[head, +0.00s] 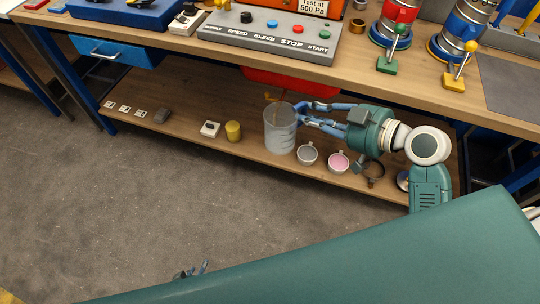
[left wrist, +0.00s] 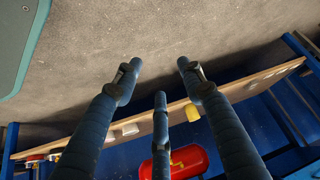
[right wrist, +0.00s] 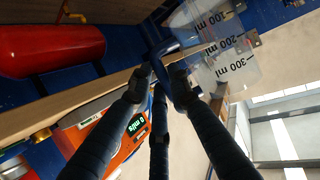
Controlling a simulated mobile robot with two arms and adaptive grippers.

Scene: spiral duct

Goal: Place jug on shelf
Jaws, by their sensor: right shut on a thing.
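The jug (head: 281,132) is a clear, upright measuring jug over the lower wooden shelf (head: 180,133), near its front edge. I cannot tell whether its base touches the board. My right gripper (head: 304,113) comes in from the right and is shut on the jug's blue handle. In the right wrist view the fingers (right wrist: 160,75) close around the handle, and the jug's wall (right wrist: 208,42) shows ml marks. My left gripper (head: 194,270) is low in the head view, partly hidden by my teal body. In the left wrist view its fingers (left wrist: 160,80) are apart and empty.
On the shelf, a yellow cylinder (head: 233,131) and a small white device (head: 210,129) stand left of the jug. A grey cup (head: 307,153) and a pink-filled cup (head: 338,162) stand close on its right. The bench top (head: 220,58) overhangs behind; a red tank (head: 290,83) hangs beneath.

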